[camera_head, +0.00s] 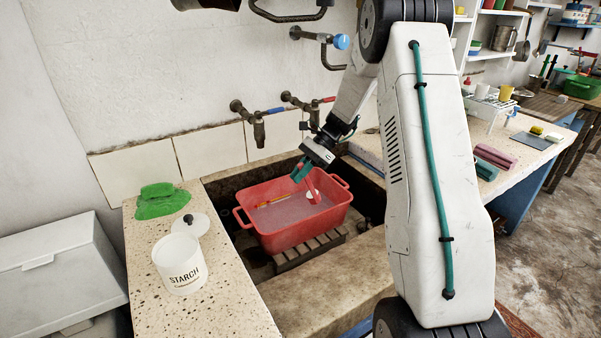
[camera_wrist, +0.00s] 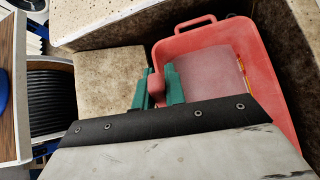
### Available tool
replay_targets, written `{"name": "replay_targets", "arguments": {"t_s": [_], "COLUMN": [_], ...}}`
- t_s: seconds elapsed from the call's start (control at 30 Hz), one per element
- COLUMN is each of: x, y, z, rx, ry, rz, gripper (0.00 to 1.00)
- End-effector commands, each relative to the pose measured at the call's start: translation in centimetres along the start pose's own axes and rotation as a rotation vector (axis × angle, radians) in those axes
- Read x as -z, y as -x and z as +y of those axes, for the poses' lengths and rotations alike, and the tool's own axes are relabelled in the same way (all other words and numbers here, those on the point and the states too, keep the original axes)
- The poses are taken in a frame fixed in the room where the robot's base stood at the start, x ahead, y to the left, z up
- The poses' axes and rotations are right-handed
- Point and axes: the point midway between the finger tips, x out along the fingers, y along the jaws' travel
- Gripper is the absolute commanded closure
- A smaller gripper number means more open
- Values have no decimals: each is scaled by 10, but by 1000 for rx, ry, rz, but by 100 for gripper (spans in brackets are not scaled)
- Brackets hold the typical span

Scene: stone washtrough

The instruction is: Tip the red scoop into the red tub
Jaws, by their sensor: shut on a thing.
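The red tub (camera_head: 286,238) stands in the stone trough and holds a pinkish-grey filling. Its rim also shows in the wrist view (camera_wrist: 196,24). My gripper (camera_head: 302,173) is over the right part of the tub, its teal fingers pointing down. It is shut on the red scoop (camera_head: 316,183), which slants down inside the tub's outline. A small white patch shows by the scoop's lower end; I cannot tell whether it is load or filling. In the wrist view, the scoop's red handle (camera_wrist: 157,84) shows between the fingers (camera_wrist: 159,88). The scoop's inside is not clearly visible.
Taps (camera_head: 258,129) jut from the wall behind.

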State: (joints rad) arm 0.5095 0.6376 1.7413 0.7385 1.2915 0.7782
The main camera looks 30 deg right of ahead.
Motion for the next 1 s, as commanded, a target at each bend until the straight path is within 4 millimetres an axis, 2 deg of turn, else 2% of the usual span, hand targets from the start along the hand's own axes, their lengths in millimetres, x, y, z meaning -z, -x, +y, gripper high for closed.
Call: {"name": "replay_targets", "arguments": {"t_s": [0.43, 1.0], "x": [-10, -10], "y": [-23, -24], "z": [-4, -4], "rx": [-11, -10], "ry": [-21, -24], "rz": [155, 168], "gripper": [100, 100]}}
